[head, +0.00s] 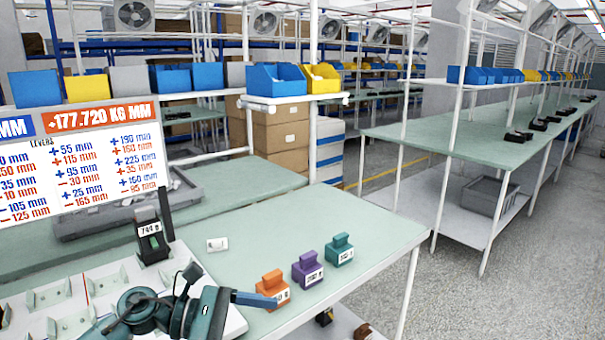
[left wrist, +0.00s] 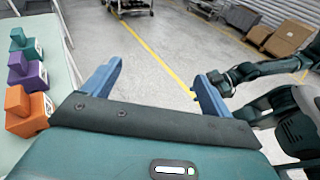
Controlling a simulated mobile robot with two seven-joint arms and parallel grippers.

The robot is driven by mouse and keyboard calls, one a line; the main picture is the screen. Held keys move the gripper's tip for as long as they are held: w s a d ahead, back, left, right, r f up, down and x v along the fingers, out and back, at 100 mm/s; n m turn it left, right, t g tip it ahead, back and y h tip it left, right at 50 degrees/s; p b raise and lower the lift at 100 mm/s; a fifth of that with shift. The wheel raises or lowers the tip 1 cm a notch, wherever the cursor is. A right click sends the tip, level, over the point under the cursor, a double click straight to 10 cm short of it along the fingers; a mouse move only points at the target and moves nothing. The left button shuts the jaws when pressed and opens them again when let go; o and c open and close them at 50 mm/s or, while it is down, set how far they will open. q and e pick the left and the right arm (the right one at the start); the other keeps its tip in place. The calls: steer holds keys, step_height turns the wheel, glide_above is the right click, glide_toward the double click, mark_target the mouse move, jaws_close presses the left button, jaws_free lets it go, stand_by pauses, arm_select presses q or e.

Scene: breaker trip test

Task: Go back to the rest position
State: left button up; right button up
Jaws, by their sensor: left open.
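My left gripper (left wrist: 160,72) is open in the left wrist view, its two blue fingers apart with only floor between them. In the head view one blue finger of it (head: 258,299) shows at bottom centre, pointing right, just below the orange block; the other finger is hidden. The orange block (head: 272,287), purple block (head: 307,270) and teal block (head: 339,249) stand in a row on the green table (head: 385,235). They also show at the left of the left wrist view, beside the gripper.
A pale panel (head: 235,322) with a black lever unit (head: 151,243) lies under and beside my left arm. A small white piece (head: 217,244) lies behind it. A sign (head: 85,160) with numbers stands at left. Open floor (head: 470,300) lies right of the table.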

arm_select(q)
steer(key=s+a+f+m+t+y, duration=0.3)
steer(key=s+f+m+y, duration=0.3)
steer(key=s+f+m, duration=0.2)
steer(key=s+a+f+m+t+y, duration=0.4)
steer(key=s+f+m, duration=0.5)
steer(key=f, duration=0.7)
steer(key=m+t+y, duration=0.2)
steer(key=m, duration=0.1)
steer(key=shift+s+a+f+m, duration=0.2)
steer(key=shift+f+m, duration=0.1)
steer(key=shift+m, duration=0.1)
